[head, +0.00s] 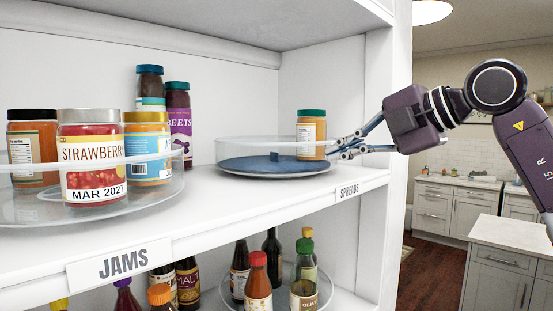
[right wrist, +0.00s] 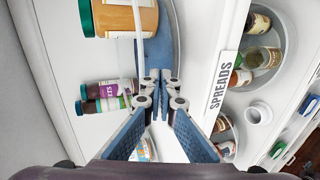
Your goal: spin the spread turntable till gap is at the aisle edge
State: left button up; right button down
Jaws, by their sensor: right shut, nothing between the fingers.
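The spreads turntable (head: 240,165) is a blue disc with a clear raised rim, on the upper shelf behind the SPREADS label (head: 348,191). One jar with a green lid (head: 312,130) stands on its right side. In the right wrist view the closed fingertips (right wrist: 160,82) meet at the blue disc's edge (right wrist: 160,52); contact is unclear. My left gripper is not in view.
A jams turntable (head: 140,208) with several jars, including a strawberry jar (head: 92,165), stands at the left behind the JAMS label (head: 120,263). A shelf side panel (head: 400,90) rises beside my right arm. Bottles (head: 258,283) fill the lower shelf.

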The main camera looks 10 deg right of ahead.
dwell(0.3)
jog(key=shift+w+d+r+p, duration=0.15)
jog(key=shift+w+d+p, duration=0.15)
jog(key=shift+w+p, duration=0.05)
jog(key=shift+w+d, duration=0.15)
jog(key=shift+d, duration=0.1)
jog(key=shift+s+d, duration=0.4)
jog(key=shift+d, duration=0.1)
jog(key=shift+s+d, duration=0.7)
jog(key=shift+d, duration=0.1)
jog(key=v, duration=1.2)
